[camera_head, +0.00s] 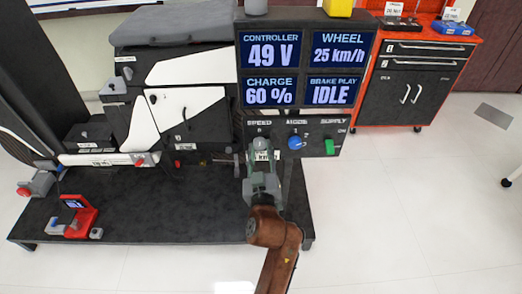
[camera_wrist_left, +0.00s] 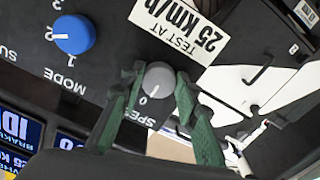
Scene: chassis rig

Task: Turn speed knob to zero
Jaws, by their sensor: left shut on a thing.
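The grey speed knob (camera_wrist_left: 158,82) sits on the dark control panel (camera_head: 313,147), under the SPEED label. In the wrist view a 0 is printed beside it, and a small light mark shows on the knob near that side. I cannot tell its exact setting. My left gripper (camera_head: 261,158) reaches up to the panel. Its two green fingers (camera_wrist_left: 160,77) are on opposite sides of the knob, shut on it. In the head view the gripper largely hides the knob. My right gripper is not in view.
A blue mode knob (camera_head: 295,143) and a green supply switch (camera_head: 329,147) are to the right. A white tag (camera_wrist_left: 182,28) reads TEST AT 25 km/h. The display (camera_head: 306,70) shows wheel 25 km/h and brake play IDLE. A red-handled device (camera_head: 82,217) stands on the dark platform (camera_head: 170,213).

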